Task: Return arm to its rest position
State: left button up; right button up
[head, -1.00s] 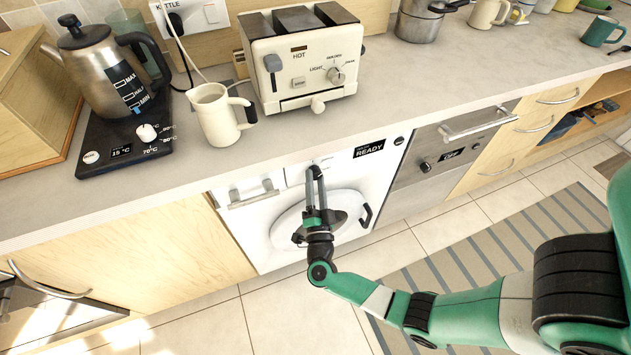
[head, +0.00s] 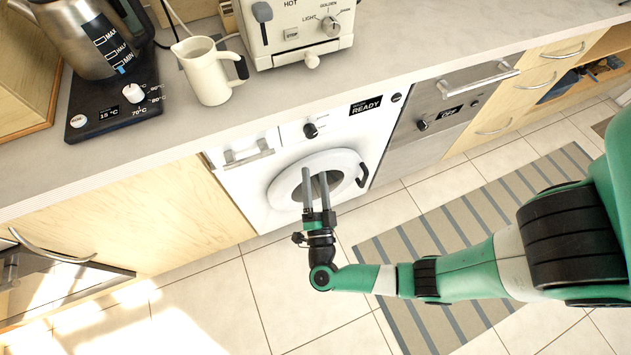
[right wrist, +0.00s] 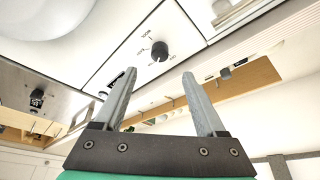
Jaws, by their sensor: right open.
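My right gripper (head: 316,182) is open and empty. In the head view it points up the picture, in front of the round door of the white washing machine (head: 234,183), below the counter edge. Its two grey fingers stand parallel and apart. In the right wrist view the same gripper (right wrist: 163,95) shows spread fingers with nothing between them, and a black knob (right wrist: 160,51) on a white panel lies beyond. My left gripper is in neither view.
A cream jug (head: 207,72) stands near the edge of the counter (head: 430,35). A kettle (head: 80,42) and a toaster (head: 300,30) stand behind. An oven (head: 425,138) is right of the washer. Tiled floor (head: 290,290) and a striped rug (head: 480,190) lie below.

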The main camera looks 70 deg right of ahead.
jog(key=shift+s+a+f, duration=0.15)
jog(key=shift+s+a, duration=0.05)
jog(key=shift+a, duration=0.25)
